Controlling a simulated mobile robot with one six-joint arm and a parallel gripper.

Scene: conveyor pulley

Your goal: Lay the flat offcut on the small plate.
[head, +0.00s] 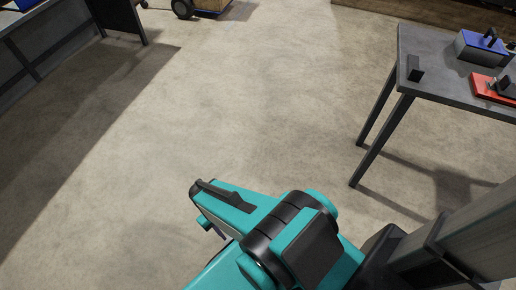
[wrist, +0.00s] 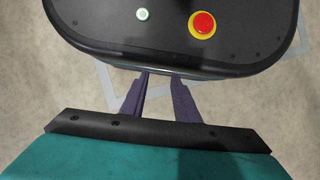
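My gripper (wrist: 160,80) shows in the wrist view as two dark purple fingers. They stand apart with bare floor between them, so it is open and empty. In the head view my arm hangs over open floor, well away from the table at right. I cannot make out a flat offcut or a small plate for certain. A flat red piece (head: 482,86) lies near the table's right side, cut off by the picture edge, with a dark block on it.
A wheeled cart (head: 205,8) stands at the top, and a dark bench (head: 65,38) at upper left. The floor between is clear.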

